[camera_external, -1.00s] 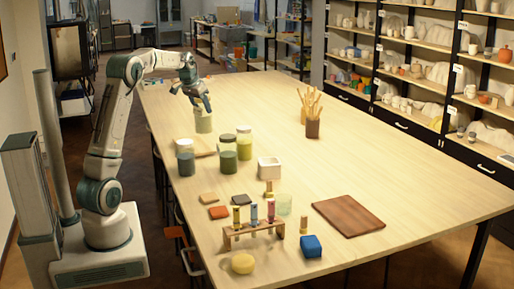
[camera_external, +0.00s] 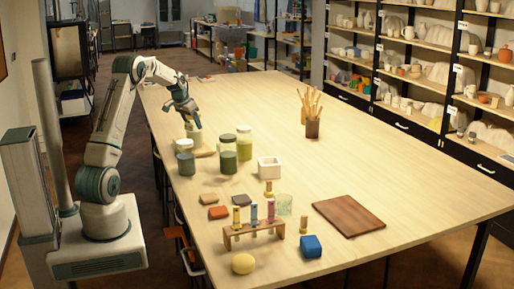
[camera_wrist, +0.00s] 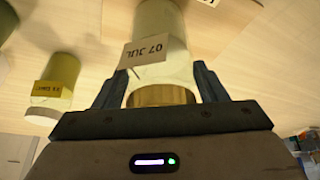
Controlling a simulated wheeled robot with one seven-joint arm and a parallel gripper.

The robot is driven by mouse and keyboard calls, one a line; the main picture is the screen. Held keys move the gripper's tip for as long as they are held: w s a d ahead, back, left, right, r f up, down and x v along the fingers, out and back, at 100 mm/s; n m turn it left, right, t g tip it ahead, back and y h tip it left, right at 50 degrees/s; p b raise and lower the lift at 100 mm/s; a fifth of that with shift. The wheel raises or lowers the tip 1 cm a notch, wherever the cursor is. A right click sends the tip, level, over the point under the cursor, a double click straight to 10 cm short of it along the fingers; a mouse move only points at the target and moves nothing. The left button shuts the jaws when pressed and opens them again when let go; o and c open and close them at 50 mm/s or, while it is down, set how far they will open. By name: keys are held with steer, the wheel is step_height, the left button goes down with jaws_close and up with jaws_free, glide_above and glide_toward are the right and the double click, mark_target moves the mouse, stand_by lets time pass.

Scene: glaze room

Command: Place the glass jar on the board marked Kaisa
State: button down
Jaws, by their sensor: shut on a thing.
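My gripper (camera_external: 188,112) is shut on a pale glass jar (camera_external: 194,133), upright over the left side of the long table. In the wrist view my gripper (camera_wrist: 158,88) has its fingers on both sides of the jar (camera_wrist: 158,35) near its gold lid; a tag on it reads "07 JUL". A pale wooden board (camera_external: 206,153) lies just below, partly hidden by jars. In the wrist view a pale board (camera_wrist: 215,35) shows beside the jar, with a cut-off label at the top edge. No name is legible. I cannot tell whether the jar touches the board.
A white box (camera_external: 269,168), a vial rack (camera_external: 254,232) and a brown board (camera_external: 348,215) lie nearer the front. The table's middle and right are largely clear.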

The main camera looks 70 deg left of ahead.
steer(key=shift+r, duration=0.1)
steer(key=shift+c, duration=1.4)
jaws_free()
steer(key=shift+f, duration=0.2)
steer(key=shift+r, duration=0.25)
steer(key=b+v, duration=0.2)
steer(key=v, duration=0.9)
steer(key=shift+s+r, duration=0.25)
steer(key=shift+r, duration=0.1)
steer(key=shift+d, duration=0.15)
